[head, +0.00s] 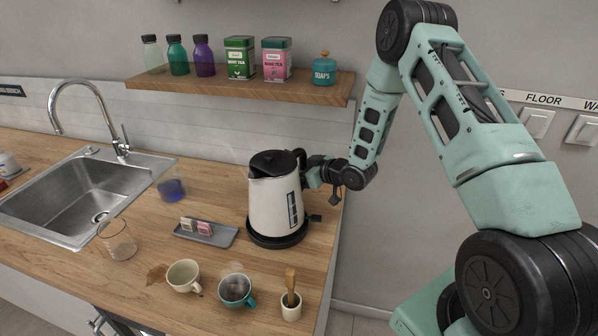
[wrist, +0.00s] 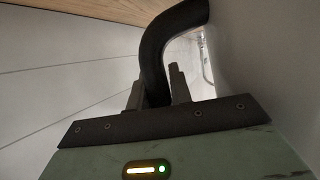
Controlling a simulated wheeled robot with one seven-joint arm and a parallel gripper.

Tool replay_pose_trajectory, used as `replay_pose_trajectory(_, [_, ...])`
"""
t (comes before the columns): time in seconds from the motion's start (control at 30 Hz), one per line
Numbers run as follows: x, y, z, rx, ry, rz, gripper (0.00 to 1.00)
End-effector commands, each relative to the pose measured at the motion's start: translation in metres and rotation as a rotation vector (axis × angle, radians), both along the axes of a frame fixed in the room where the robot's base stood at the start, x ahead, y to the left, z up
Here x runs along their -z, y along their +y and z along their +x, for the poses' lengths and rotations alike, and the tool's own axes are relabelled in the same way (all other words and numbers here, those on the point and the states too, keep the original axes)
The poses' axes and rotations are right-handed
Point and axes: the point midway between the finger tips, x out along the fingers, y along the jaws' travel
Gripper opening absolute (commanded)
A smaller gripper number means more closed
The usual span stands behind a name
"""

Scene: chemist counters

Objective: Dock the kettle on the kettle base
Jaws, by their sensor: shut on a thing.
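The kettle (head: 272,203) is white with a black lid, black handle (head: 300,160) and a dark water window. It is upright over the round black kettle base (head: 268,241) near the counter's right end. No clear gap shows between them, but I cannot tell whether it is fully seated. My gripper (head: 311,174) comes from the right and is shut on the kettle handle. In the wrist view the fingers (wrist: 160,88) are on either side of the dark curved handle (wrist: 158,55), with the white wall beyond.
A grey tray (head: 222,238) with small packets lies left of the base. A cream cup (head: 184,275), a teal cup (head: 235,289) and a small pot (head: 291,308) stand in front. A glass (head: 117,240) and the sink (head: 75,195) are left. A shelf (head: 225,86) hangs above.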

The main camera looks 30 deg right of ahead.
Motion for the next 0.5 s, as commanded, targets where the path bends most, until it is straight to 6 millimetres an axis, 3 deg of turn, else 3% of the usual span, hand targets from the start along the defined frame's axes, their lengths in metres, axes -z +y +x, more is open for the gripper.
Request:
replay_pose_trajectory(0.47, [0.0058,0.0004,0.0013,0.0,-0.006,0.004,0.0])
replay_pose_trajectory(0.5, [0.0054,0.0004,0.0014,0.0,-0.006,0.004,0.26])
